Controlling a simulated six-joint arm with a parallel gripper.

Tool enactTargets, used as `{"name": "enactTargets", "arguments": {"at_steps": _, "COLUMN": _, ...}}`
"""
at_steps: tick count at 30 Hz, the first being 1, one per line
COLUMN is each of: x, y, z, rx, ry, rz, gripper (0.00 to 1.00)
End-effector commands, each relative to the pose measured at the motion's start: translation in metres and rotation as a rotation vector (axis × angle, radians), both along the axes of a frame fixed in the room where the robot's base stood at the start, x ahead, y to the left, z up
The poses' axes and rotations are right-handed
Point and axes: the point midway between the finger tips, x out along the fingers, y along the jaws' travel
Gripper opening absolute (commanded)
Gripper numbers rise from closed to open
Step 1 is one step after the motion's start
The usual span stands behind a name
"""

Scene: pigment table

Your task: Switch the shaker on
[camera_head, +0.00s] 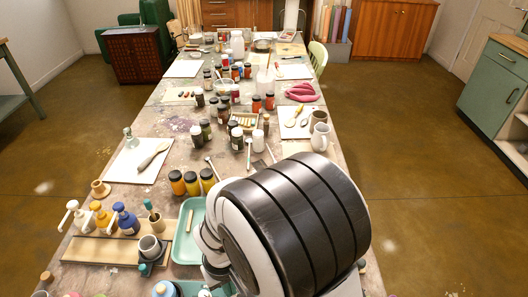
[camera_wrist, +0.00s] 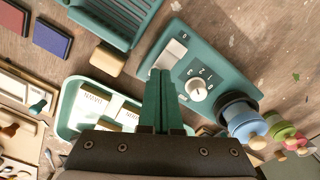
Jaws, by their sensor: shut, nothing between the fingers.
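In the wrist view the shaker shows as a teal control panel (camera_wrist: 222,69) with a ribbed teal part (camera_wrist: 112,22) beside it at the top. The panel carries a round white dial (camera_wrist: 197,90) with numbers around it and a white rocker switch (camera_wrist: 172,53) with a "0" mark near it. My gripper (camera_wrist: 160,73) is shut and empty. Its green fingertips appear just below the switch and left of the dial; I cannot tell whether they touch the panel. In the head view my arm fills the lower right and I cannot make out the shaker or my fingertips.
A teal tray (camera_wrist: 70,107) with labelled white blocks lies left of my fingers. Wooden-knobbed pieces (camera_wrist: 240,122) stand close to the panel's right end. Amber jars (camera_head: 192,184), pump bottles (camera_head: 99,215) and a white mug (camera_head: 320,137) crowd the long table.

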Motion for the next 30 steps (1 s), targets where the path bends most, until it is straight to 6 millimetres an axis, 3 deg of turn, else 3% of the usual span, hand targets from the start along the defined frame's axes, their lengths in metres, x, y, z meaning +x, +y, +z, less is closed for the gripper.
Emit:
{"name": "enactTargets", "arguments": {"at_steps": 10, "x": 0.000, "y": 0.000, "z": 0.000, "rx": 0.001, "ry": -0.001, "rz": 0.000, "gripper": 0.00}}
{"name": "enactTargets", "arguments": {"at_steps": 24, "x": 0.000, "y": 0.000, "z": 0.053, "rx": 0.001, "ry": -0.002, "rz": 0.000, "gripper": 0.00}}
{"name": "enactTargets", "arguments": {"at_steps": 30, "x": 0.000, "y": 0.000, "z": 0.067, "rx": 0.000, "ry": 0.000, "rz": 0.000, "gripper": 0.00}}
